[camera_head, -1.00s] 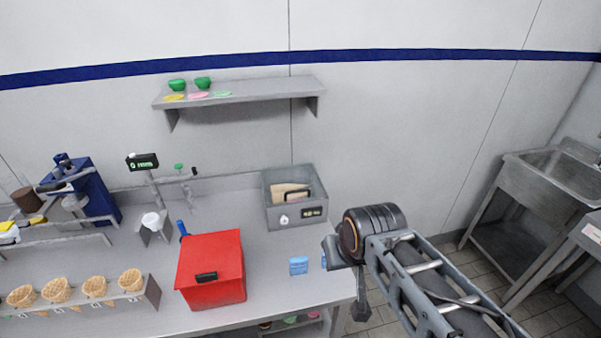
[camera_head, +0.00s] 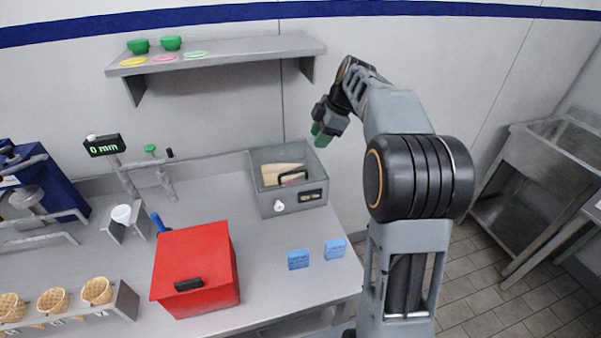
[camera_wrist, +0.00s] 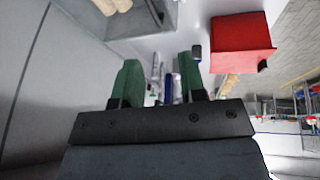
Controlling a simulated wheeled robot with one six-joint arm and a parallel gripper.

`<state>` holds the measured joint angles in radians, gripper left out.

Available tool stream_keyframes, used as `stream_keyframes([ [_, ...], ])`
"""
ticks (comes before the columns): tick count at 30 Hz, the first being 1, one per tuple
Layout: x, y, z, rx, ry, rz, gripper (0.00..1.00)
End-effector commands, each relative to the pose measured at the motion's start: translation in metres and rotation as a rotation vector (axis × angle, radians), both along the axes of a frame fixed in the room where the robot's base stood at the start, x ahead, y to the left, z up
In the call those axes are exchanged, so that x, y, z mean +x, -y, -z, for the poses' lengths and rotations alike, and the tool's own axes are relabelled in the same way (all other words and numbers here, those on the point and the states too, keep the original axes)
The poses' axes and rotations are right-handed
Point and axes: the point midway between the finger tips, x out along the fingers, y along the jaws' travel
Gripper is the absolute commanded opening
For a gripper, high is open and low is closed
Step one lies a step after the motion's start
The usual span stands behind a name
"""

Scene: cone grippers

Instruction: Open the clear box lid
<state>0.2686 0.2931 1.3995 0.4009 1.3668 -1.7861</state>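The clear box (camera_head: 285,203) stands at the back of the counter with its lid (camera_head: 290,170) shut. The lid has a dark handle (camera_head: 294,176), and tan items show through it. A small display and a round knob are on the box's front. My gripper (camera_head: 320,135) is in the air to the upper right of the box, apart from it. In the wrist view, its two green fingers (camera_wrist: 158,80) are spread with nothing between them. The wrist view shows part of the box (camera_wrist: 150,15) at the top, cut off by the frame.
A red box (camera_head: 197,265) with a black handle stands front left of the clear box. Two small blue packets (camera_head: 299,260) lie on the counter (camera_head: 265,285). A wall shelf (camera_head: 230,54) with green bowls hangs above.

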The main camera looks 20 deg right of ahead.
Motion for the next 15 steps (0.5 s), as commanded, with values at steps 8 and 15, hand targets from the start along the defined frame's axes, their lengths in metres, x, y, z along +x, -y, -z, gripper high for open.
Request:
stream_keyframes([
  [8,0.021,0.007,0.02,0.014,0.046,-0.15,0.38],
  [15,0.029,-0.009,0.057,0.015,0.046,-0.157,0.38],
])
